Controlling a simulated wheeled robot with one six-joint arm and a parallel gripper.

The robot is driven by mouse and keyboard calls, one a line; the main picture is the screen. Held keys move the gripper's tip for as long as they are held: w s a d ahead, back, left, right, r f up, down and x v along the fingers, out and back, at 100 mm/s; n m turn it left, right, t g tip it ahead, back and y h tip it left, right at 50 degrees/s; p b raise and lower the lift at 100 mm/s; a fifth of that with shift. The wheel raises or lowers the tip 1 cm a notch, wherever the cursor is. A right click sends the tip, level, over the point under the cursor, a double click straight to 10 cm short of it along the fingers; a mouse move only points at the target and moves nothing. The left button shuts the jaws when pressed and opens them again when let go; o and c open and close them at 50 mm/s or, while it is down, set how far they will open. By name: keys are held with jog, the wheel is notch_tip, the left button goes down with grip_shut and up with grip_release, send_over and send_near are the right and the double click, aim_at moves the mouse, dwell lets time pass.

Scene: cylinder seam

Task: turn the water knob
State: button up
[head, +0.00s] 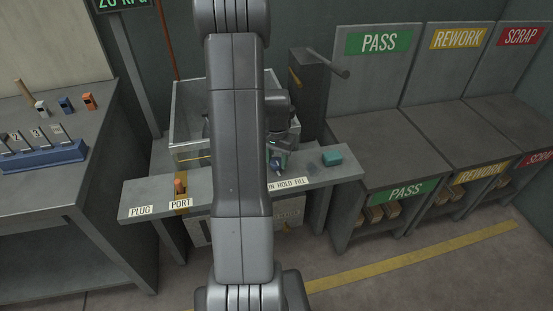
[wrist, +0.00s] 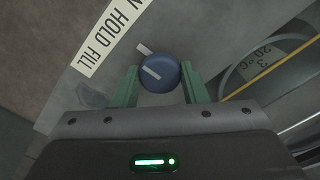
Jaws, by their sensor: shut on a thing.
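The water knob (wrist: 160,73) is round and blue with a pale pointer bar, seen in the wrist view. My gripper (wrist: 160,84) has its green fingers on both sides of the knob, shut on it. The pale bar slants across the knob toward the upper left. In the head view my gripper (head: 277,158) is partly hidden by my arm, and a small blue part of the knob (head: 276,164) shows at the shelf. A label reading "N HOLD FILL" (wrist: 113,35) lies beside the knob; its start is cut off.
A clear tank (head: 187,110) stands behind the shelf (head: 150,190) labelled PLUG and PORT.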

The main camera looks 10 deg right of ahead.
aim_at(277, 161)
jog(key=shift+n+b, duration=0.3)
jog(key=shift+n, duration=2.8)
jog(key=o, duration=0.9)
jog(key=shift+o, duration=0.2)
jog(key=shift+r, duration=0.15)
notch_tip(277, 161, up, 14)
jog(key=p, duration=0.1)
jog(key=shift+f, duration=0.2)
jog(key=shift+f, duration=0.15)
notch_tip(277, 161, down, 14)
jog(key=shift+r+b, duration=0.1)
jog(key=shift+b, duration=0.4)
jog(key=shift+r, duration=0.1)
